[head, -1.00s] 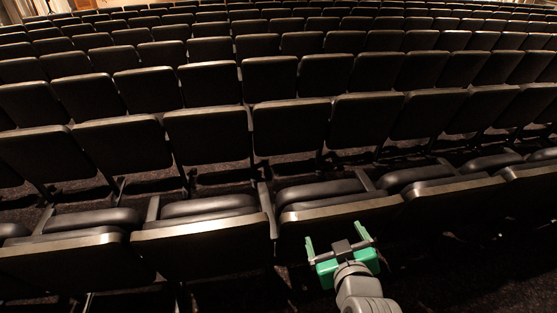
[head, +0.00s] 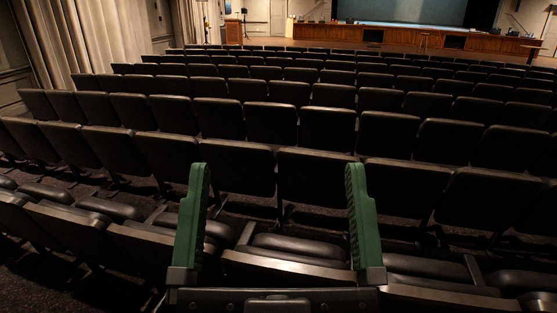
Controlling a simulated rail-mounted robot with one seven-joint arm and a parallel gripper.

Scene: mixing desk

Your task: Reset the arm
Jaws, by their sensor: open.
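My gripper (head: 273,190) is in the lower middle of the head view. Its two green fingers point up and stand wide apart. Nothing is between them except the view of the seats beyond. The dark crossbar that carries the fingers shows along the bottom edge. The rest of my arm is out of view.
Rows of dark auditorium seats (head: 325,130) fill most of the view, the nearest just beyond and around my gripper. A curtain (head: 75,40) hangs at the left. The space above the seats is clear.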

